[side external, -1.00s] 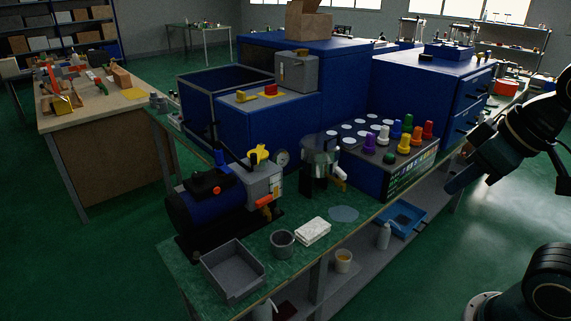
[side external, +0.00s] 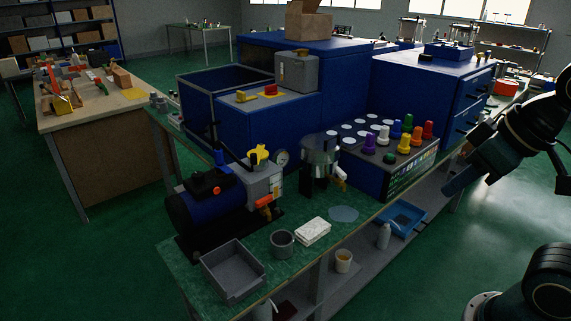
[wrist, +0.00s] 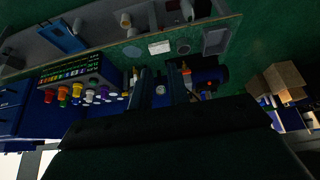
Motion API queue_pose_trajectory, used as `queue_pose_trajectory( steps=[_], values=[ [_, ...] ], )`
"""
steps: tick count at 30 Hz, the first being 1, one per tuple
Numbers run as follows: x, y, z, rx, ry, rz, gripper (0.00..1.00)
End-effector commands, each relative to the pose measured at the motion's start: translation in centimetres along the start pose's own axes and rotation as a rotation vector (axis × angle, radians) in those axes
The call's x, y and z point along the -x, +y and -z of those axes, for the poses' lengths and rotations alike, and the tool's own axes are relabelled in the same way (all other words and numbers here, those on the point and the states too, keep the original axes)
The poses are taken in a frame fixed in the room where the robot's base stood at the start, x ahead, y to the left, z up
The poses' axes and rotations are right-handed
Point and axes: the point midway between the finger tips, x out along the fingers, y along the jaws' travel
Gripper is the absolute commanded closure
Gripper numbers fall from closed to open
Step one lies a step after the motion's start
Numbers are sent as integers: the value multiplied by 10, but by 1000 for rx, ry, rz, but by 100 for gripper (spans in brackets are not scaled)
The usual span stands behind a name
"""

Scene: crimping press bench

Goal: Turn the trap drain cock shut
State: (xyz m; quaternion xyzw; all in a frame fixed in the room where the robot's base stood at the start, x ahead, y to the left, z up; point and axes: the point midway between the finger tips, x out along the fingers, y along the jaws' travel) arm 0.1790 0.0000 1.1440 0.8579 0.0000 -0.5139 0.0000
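A clear trap bowl (side external: 320,158) stands on the green bench, right of the blue compressor (side external: 207,205). A small cock with a pale body and an orange part (side external: 341,180) shows at its lower right; its exact turn is too small to tell. A second orange lever (side external: 264,202) is on the front of the compressor's grey box; it also shows in the wrist view (wrist: 186,70). My gripper (side external: 450,188) is at the right, well apart from both. In the wrist view, my gripper (wrist: 161,88) has its two fingers apart with nothing between them.
A control box with coloured knobs (side external: 400,150) stands between the trap and my arm. A grey tray (side external: 232,270), a grey cup (side external: 282,243) and a white cloth (side external: 313,231) lie along the front. A round gauge (side external: 281,158) is left of the trap.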

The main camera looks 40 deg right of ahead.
Motion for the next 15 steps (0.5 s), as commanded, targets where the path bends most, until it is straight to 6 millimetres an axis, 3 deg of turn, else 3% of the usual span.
queue_pose_trajectory(
  steps=[3, 8, 15],
  values=[
    [0, 1, 4, -4, -1, -2, 65],
    [-3, 4, 19, -20, -9, -10, 65],
    [-16, 15, 61, -64, -23, -31, 65]
  ],
)
